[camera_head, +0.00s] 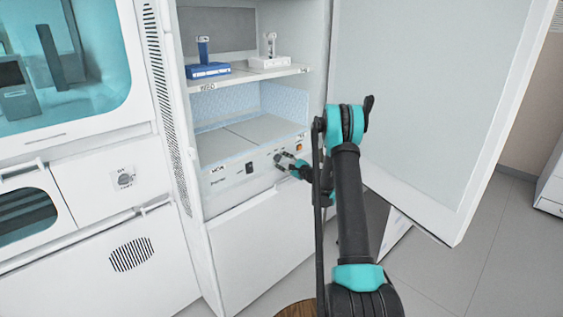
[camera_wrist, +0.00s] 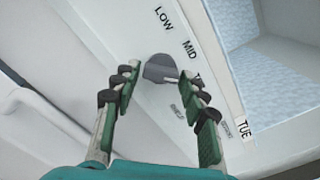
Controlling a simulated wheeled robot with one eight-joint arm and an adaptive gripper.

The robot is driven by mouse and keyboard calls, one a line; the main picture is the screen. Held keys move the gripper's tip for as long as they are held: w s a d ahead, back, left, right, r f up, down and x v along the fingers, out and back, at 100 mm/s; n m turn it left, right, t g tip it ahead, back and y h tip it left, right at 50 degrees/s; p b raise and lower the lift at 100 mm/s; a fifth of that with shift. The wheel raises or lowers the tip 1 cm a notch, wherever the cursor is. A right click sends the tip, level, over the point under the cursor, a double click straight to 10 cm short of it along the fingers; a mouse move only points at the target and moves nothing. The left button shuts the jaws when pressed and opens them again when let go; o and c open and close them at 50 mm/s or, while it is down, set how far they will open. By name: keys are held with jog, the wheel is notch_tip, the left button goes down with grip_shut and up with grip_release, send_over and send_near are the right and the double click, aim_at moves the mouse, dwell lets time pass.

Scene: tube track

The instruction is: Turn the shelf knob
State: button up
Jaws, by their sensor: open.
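The shelf knob (camera_wrist: 160,68) is a dark grey dial on the white panel (camera_wrist: 205,65), with LOW and MID printed beside it. A third label is partly covered by my finger. My gripper (camera_wrist: 159,80) is open, with one green-padded finger on each side of the knob. The knob lies just beyond and between the fingertips; I cannot tell whether they touch it. In the head view my gripper (camera_head: 287,162) is in front of the cabinet's control panel (camera_head: 225,176), and the knob is hard to make out there.
The cabinet door (camera_head: 430,100) stands open at the right, close to my arm. Above the panel are a bare lower compartment (camera_head: 235,140) and an upper shelf (camera_head: 245,78) holding a blue stand (camera_head: 207,71) and a white stand (camera_head: 268,62). A black switch (camera_head: 249,168) is left of my gripper.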

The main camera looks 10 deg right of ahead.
jog(key=c, duration=0.9)
jog(key=shift+n, duration=0.4)
jog(key=n, duration=0.3)
jog(key=shift+n, duration=0.4)
jog(key=n, duration=1.3)
jog(key=shift+s+r, duration=0.1)
jog(key=shift+r, duration=0.25)
jog(key=shift+n, duration=0.3)
